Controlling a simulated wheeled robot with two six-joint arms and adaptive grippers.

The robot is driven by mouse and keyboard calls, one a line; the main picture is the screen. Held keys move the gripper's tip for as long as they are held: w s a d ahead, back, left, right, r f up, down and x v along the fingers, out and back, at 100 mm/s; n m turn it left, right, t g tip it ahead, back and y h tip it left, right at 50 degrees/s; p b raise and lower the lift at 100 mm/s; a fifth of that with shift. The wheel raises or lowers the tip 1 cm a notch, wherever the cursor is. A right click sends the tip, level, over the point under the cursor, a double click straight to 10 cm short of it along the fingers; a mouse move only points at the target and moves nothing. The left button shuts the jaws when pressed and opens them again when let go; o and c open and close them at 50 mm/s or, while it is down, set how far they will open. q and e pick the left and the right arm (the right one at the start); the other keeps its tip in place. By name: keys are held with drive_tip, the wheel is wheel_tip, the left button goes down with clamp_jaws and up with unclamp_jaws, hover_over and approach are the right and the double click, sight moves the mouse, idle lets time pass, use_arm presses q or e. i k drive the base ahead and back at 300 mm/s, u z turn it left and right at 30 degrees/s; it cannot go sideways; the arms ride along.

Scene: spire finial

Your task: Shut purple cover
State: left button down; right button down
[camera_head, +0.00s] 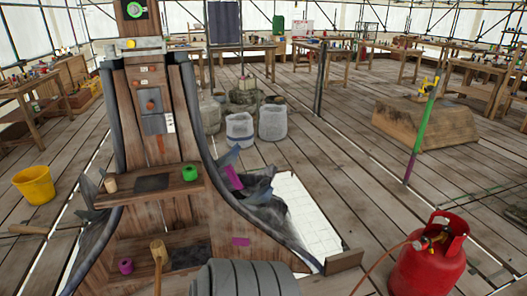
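Three purple things show, and I cannot tell which is the purple cover. A small purple panel (233,177) stands tilted among crumpled grey sheets right of the wooden spire. A flat purple patch (241,241) sits on the spire's lower right wooden face. A round purple piece (126,266) with a dark centre rests on the low ledge at the left. No opening or hinge can be made out at any of them. Neither of my grippers can be made out in the view.
The wooden spire (160,209) fills the left middle, with a green ring (190,173) and a mallet (159,252). A grey ribbed roll (243,279) is in front. A red gas bottle (430,262) stands right and a yellow bucket (36,185) left.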

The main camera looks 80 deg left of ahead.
sight(227, 173)
drive_tip(key=i, duration=1.1)
drive_tip(key=u, duration=1.5)
drive_tip(key=i, duration=1.3)
drive_tip(key=u, duration=1.95)
drive_tip(key=i, duration=1)
drive_tip(key=u, duration=0.85)
